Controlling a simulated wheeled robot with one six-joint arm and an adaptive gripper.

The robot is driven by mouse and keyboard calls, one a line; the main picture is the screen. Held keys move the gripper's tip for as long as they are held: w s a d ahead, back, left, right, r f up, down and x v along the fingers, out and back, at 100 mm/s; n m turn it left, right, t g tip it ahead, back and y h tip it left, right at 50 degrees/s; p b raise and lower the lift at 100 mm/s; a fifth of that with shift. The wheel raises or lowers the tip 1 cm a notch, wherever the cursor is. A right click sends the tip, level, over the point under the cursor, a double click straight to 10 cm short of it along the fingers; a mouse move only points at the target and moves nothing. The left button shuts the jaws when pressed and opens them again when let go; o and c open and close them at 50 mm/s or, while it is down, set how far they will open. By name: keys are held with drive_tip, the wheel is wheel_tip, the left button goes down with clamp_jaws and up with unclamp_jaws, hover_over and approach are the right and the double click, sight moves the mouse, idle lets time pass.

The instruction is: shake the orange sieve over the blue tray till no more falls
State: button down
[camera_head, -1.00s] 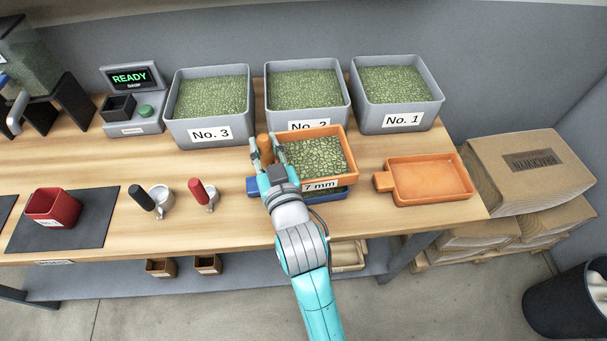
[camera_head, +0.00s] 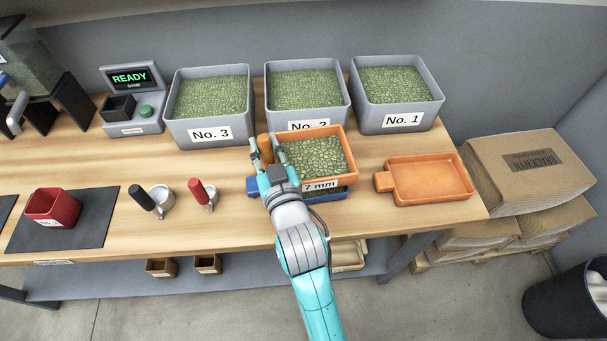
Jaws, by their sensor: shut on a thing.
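The orange sieve (camera_head: 349,165), labelled "7 mm", holds a layer of green beans and is at the middle of the bench. My gripper (camera_head: 268,152) is shut on the sieve's orange handle (camera_head: 264,148) at its left end. The sieve is held above the blue tray (camera_head: 330,194), whose front edge and left end show below it. The rest of the tray, and anything in it, is hidden by the sieve and my arm. I cannot see beans falling.
Grey bins No. 3 (camera_head: 171,130), No. 2 (camera_head: 268,117) and No. 1 (camera_head: 438,112) stand behind. A second orange tray-like piece with a handle (camera_head: 398,201) lies to the right. Two scoops and a red cup (camera_head: 52,206) are to the left.

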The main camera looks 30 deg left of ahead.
sight(268, 138)
drive_tip(key=shift+w+d, duration=0.25)
drive_tip(key=shift+d, duration=0.1)
drive_tip(key=s+a, duration=0.4)
drive_tip(key=a, duration=0.1)
drive_tip(key=shift+w+d, duration=1)
drive_tip(key=shift+d, duration=0.3)
drive_tip(key=shift+w+d, duration=1)
drive_tip(key=shift+d, duration=0.25)
drive_tip(key=shift+r, duration=0.1)
drive_tip(key=shift+r, duration=2.45)
